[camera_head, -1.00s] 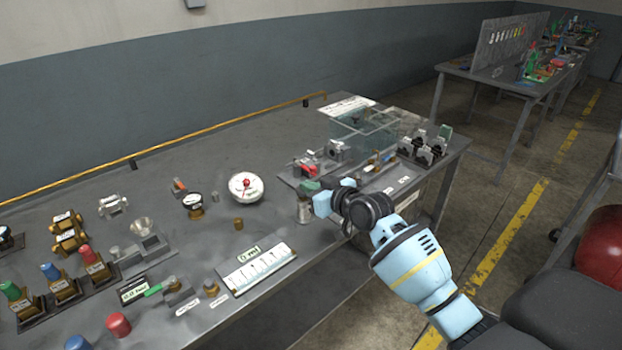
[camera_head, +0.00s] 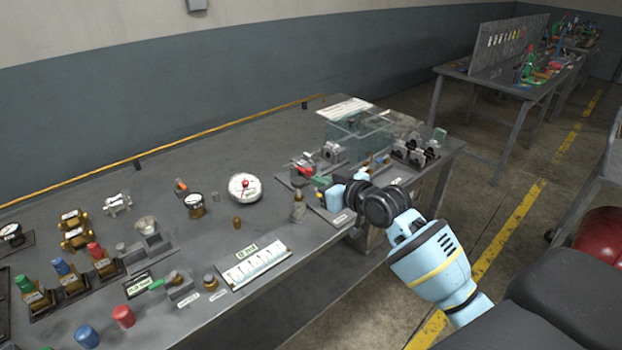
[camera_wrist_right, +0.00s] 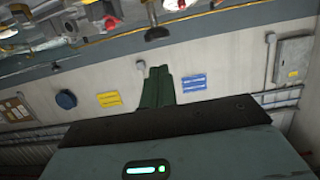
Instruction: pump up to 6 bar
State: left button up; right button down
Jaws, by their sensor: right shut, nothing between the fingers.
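A round white gauge (camera_head: 244,187) with a red hub lies on the bench. Its reading is too small to tell. My left gripper is not in view.
A white labelled strip (camera_head: 256,264) lies at the front edge. Valve blocks with coloured caps (camera_head: 66,277) stand at the left. A clear box (camera_head: 362,135) and black clamps (camera_head: 414,153) are at the right end. The back of the bench (camera_head: 215,150) is clear.

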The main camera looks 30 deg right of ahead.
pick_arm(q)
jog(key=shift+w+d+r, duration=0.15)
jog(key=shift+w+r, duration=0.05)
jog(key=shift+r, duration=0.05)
pick_arm(e)
jog(key=shift+v, duration=1.85)
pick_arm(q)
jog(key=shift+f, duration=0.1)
